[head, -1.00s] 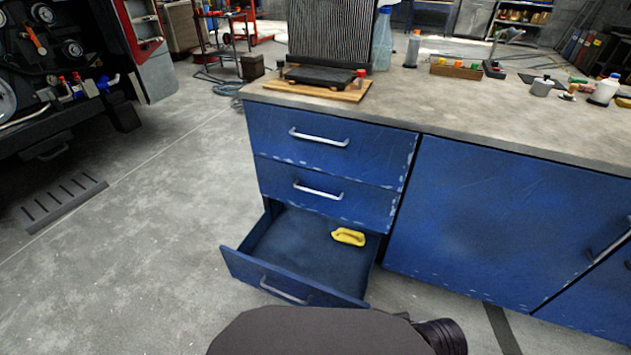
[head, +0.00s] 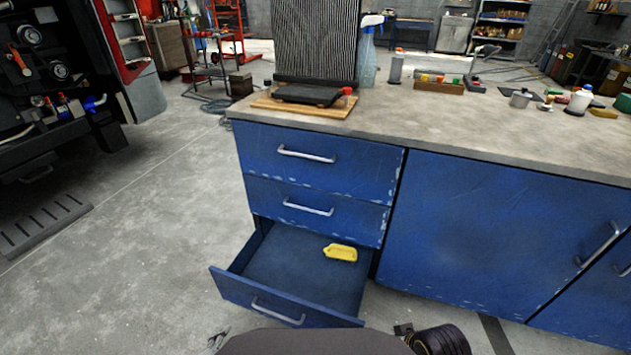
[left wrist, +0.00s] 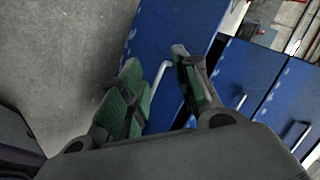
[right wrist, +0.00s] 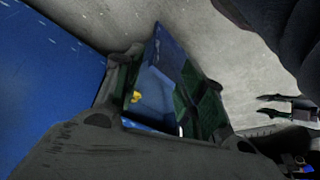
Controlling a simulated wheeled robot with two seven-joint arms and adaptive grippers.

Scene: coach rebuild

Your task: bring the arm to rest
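My left gripper (head: 219,338) shows only as a small tip at the bottom of the head view, left of the open drawer's front. In the left wrist view it (left wrist: 155,72) is open, its green-padded fingers apart; a drawer handle (left wrist: 160,82) shows in the gap beyond them, with no visible grip on it. My right gripper (right wrist: 158,82) is open and empty in the right wrist view, with the drawer seen between its fingers. In the head view the right gripper (head: 403,328) is mostly hidden at the bottom edge.
The bottom drawer (head: 235,286) of the blue cabinet (head: 480,225) stands pulled out, with a yellow object (head: 341,252) inside. The worktop (head: 440,117) holds a wooden board (head: 285,107), a spray bottle (head: 368,60) and small items.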

